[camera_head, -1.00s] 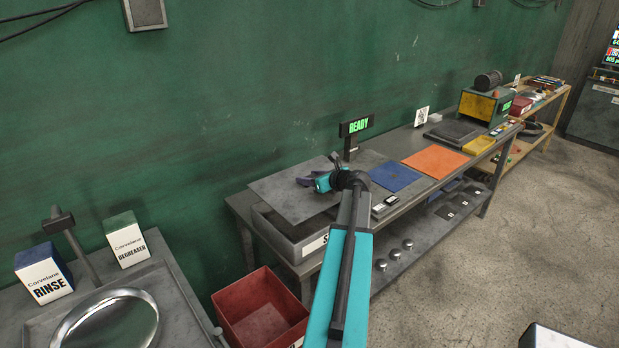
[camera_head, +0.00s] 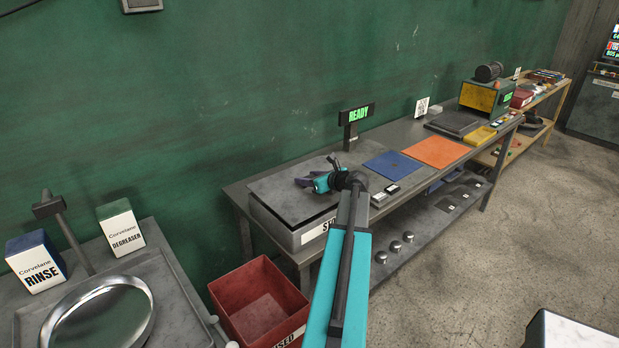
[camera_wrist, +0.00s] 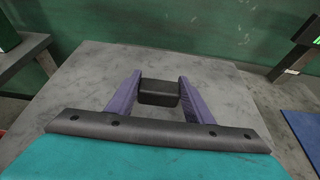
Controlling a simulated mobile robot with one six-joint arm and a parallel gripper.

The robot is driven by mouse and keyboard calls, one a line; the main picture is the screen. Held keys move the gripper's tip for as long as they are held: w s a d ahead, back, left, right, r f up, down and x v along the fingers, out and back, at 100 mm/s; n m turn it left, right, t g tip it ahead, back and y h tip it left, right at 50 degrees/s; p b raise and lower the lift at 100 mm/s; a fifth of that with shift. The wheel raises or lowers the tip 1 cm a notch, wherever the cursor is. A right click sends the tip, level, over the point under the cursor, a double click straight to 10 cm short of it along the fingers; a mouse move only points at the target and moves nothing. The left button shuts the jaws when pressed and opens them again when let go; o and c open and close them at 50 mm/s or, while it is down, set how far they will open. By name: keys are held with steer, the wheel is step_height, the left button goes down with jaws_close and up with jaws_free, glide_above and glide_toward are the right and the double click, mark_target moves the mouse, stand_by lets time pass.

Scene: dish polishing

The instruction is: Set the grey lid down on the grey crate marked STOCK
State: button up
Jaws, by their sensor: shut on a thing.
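My gripper (camera_head: 305,182) is above the lid. In the wrist view my gripper (camera_wrist: 157,85) has its two purple fingers on either side of the lid's dark block handle (camera_wrist: 158,93), shut on it. The lid (camera_wrist: 220,98) fills most of that view.
A red bin (camera_head: 262,300) stands on the floor below the bench's left end. A READY display (camera_head: 358,115), a blue mat (camera_head: 393,165) and an orange mat (camera_head: 436,151) are to the right.

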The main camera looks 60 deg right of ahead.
steer(key=shift+f+b, duration=0.3)
steer(key=shift+f, duration=0.75)
steer(key=o, duration=1.5)
steer(key=shift+f, duration=0.1)
steer(key=shift+s, duration=0.1)
steer(key=b+v, duration=0.3)
steer(key=v, duration=1)
steer(key=shift+s+r+b, duration=0.25)
steer(key=shift+s+b, duration=0.05)
steer(key=shift+s, duration=0.1)
